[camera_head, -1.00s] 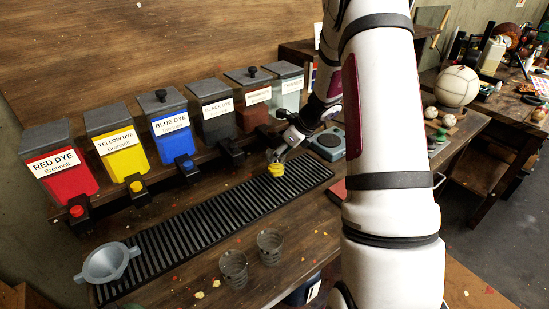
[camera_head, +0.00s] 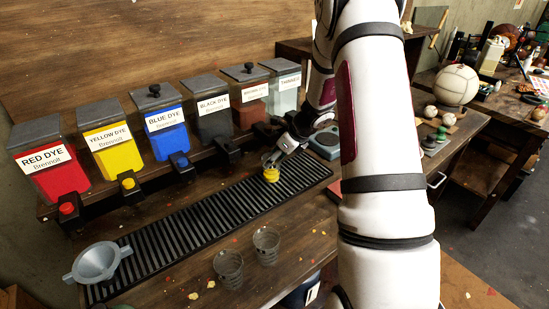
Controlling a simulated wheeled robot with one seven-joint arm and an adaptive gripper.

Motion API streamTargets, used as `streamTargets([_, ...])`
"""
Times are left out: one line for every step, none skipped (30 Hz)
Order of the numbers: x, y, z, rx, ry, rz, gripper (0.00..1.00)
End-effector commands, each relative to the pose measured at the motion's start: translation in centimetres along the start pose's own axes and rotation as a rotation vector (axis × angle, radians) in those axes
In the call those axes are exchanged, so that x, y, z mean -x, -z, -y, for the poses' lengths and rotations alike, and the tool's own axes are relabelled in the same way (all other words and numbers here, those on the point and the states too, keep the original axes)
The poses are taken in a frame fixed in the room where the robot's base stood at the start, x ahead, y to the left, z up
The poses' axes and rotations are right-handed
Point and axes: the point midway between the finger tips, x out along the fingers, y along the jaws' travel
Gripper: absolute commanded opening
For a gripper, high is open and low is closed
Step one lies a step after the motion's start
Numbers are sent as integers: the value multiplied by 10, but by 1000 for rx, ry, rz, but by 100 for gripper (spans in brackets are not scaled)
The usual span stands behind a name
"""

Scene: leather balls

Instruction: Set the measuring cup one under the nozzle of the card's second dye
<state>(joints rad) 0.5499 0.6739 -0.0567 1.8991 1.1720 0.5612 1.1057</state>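My gripper (camera_head: 283,148) is at the right part of the drip grate (camera_head: 215,212). It appears shut on a small clear cup (camera_head: 271,173) with yellow in its lower part; the fingertips are small and partly hidden. The cup looks upright, at or just above the grate, in front of the black and brown dye nozzles. Two clear, empty-looking cups (camera_head: 228,268) (camera_head: 266,244) stand on the table in front of the grate. The dye containers are red (camera_head: 62,180), yellow (camera_head: 118,157), blue (camera_head: 170,143), black (camera_head: 217,122) and brown (camera_head: 250,115). No card is readable.
A thinner container (camera_head: 285,96) ends the row at right. A grey device (camera_head: 326,142) lies right of my gripper. The grate's middle is clear. Balls (camera_head: 457,86) lie farther right.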

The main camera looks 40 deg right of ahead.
Motion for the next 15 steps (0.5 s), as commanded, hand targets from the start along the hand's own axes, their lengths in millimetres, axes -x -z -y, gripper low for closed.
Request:
streamTargets([-2, 1, 0, -1, 0, 0, 52])
streamTargets([-1, 0, 0, 0, 0, 0, 59])
streamTargets([-1, 0, 0, 0, 0, 0, 68])
streamTargets([-1, 0, 0, 0, 0, 0, 70])
streamTargets([-1, 0, 0, 0, 0, 0, 70])
streamTargets([-1, 0, 0, 0, 0, 0, 70])
streamTargets([-1, 0, 0, 0, 0, 0, 70])
streamTargets([-1, 0, 0, 0, 0, 0, 70])
streamTargets([-1, 0, 0, 0, 0, 0, 70])
streamTargets([-1, 0, 0, 0, 0, 0, 70])
streamTargets([-1, 0, 0, 0, 0, 0, 70])
streamTargets([-1, 0, 0, 0, -1, 0, 70])
streamTargets([0, 0, 0, 1, 0, 0, 70])
streamTargets([0, 0, 0, 1, 0, 0, 70])
streamTargets([2, -1, 0, 1, 0, 0, 70])
